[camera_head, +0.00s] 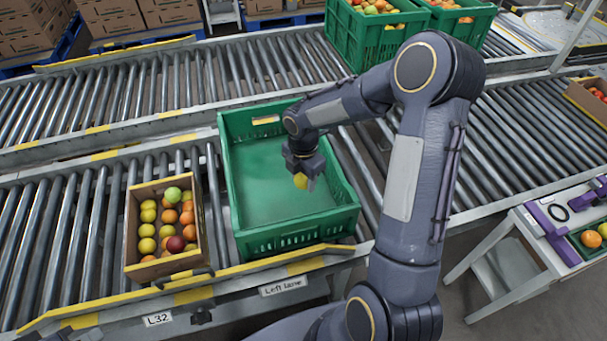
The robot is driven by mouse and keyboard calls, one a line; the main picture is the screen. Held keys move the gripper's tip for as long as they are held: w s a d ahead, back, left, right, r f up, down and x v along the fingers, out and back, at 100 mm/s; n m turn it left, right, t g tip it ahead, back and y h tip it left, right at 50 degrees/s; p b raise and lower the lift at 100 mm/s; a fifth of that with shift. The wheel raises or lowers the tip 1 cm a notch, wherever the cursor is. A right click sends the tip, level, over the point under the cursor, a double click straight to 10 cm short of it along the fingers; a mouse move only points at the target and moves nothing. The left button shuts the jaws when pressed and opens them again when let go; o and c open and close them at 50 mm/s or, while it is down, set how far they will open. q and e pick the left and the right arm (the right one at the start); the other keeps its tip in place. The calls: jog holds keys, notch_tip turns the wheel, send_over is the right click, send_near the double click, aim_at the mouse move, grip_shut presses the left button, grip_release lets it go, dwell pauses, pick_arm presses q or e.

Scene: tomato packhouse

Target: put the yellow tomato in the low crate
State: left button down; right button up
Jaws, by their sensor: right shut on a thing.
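The yellow tomato (301,181) is small and partly hidden by the jaws. My right gripper (304,172) is shut on it and points down over the right half of a green crate. This low green crate (300,238) stands on the near roller conveyor, and the part of its floor that shows is empty. I cannot tell how high the tomato is above that floor. My right arm comes in from the bottom and bends over the crate's right side. My left gripper is not in view.
A cardboard box (132,232) of mixed tomatoes stands left of the crate. Fuller green crates (352,38) stand at the back. A small table (525,265) at the right holds purple equipment (549,222) and a small green tray. Bare rollers (60,240) lie at the left.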

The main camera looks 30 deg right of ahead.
jog(key=b, duration=0.8)
send_near(303, 211)
notch_tip(303, 211, down, 5)
jog(key=shift+f, duration=0.2)
jog(key=shift+f, duration=0.55)
dwell(0.5)
jog(key=o, duration=0.8)
jog(key=shift+s, duration=0.1)
jog(key=c, duration=0.3)
notch_tip(303, 211, up, 7)
jog(key=p, duration=0.5)
jog(key=shift+p, duration=0.3)
